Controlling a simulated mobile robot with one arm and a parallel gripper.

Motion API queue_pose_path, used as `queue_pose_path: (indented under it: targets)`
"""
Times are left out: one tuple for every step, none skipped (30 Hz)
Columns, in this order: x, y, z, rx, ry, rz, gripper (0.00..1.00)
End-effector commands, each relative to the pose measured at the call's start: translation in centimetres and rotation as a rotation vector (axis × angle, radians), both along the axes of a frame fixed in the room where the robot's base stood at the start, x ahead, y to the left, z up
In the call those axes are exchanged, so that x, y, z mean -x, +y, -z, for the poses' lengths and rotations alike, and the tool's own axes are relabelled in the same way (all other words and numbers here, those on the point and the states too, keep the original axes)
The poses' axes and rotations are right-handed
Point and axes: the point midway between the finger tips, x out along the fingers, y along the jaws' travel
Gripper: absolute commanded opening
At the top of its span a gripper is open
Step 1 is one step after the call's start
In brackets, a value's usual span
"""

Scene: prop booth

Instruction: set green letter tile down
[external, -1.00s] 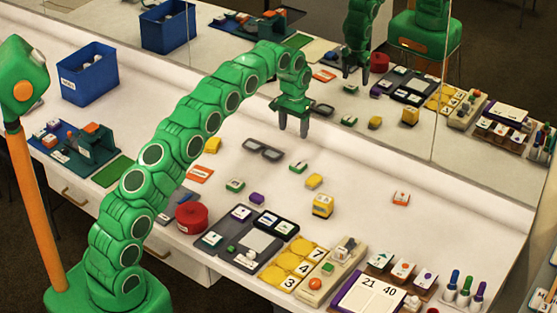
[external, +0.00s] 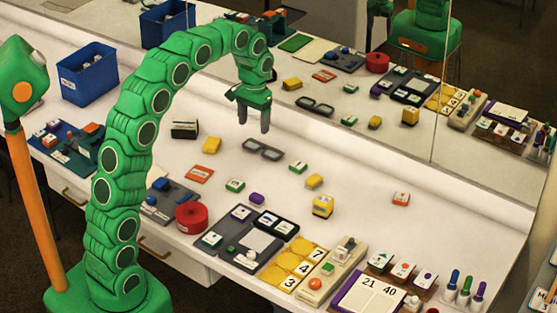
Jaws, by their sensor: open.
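A green-sided tile with a white top (external: 298,167) lies on the white table, right of the dark glasses. A second green-sided tile (external: 235,185) lies nearer, left of it. The marks on both are too small to read, so I cannot tell which is the task's tile. Another tile with a green mark (external: 211,239) sits in the dark grey tray. My gripper (external: 253,122) is open and empty, fingers pointing down, above the back of the table and left of the first tile. It touches nothing.
Dark glasses (external: 263,150) lie below my gripper in the picture. A yellow block (external: 212,145), orange tile (external: 200,174), red round tin (external: 191,217) and yellow cube (external: 323,206) stand around. A mirror (external: 340,95) runs along the back. The table's right part is mostly clear.

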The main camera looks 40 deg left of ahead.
Motion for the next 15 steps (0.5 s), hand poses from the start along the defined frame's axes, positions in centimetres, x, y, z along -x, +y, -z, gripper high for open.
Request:
queue_pose_path:
  targets:
    - [1.2, 0.1, -0.5, 0.000, 0.002, 0.000, 0.75]
    - [1.9, 0.1, -0.8, 0.000, 0.003, 0.001, 0.75]
    - [2.9, 0.2, -1.2, 0.000, 0.005, 0.001, 0.75]
    - [3.7, 0.2, -1.3, -0.001, 0.008, 0.001, 0.75]
    - [4.4, 0.2, -1.5, -0.001, 0.011, 0.002, 0.75]
    - [5.4, 0.3, -1.7, -0.001, 0.013, 0.002, 0.75]
    - [6.1, 0.3, -2.0, -0.001, 0.013, 0.002, 0.75]
    - [6.9, 0.3, -2.2, -0.002, 0.014, 0.002, 0.75]
    - [7.9, 0.4, -2.3, -0.002, 0.019, 0.002, 0.75]
    - [8.7, 0.4, -2.4, -0.002, 0.021, 0.003, 0.75]
    - [9.4, 0.5, -2.6, -0.002, 0.022, 0.003, 0.75]
    - [10.3, 0.5, -2.9, -0.003, 0.022, 0.003, 0.75]
    - [11.1, 0.6, -3.0, -0.003, 0.024, 0.003, 0.75]
    - [11.9, 0.6, -3.0, -0.003, 0.027, 0.003, 0.75]
    - [12.9, 0.7, -3.1, -0.004, 0.030, 0.003, 0.75]
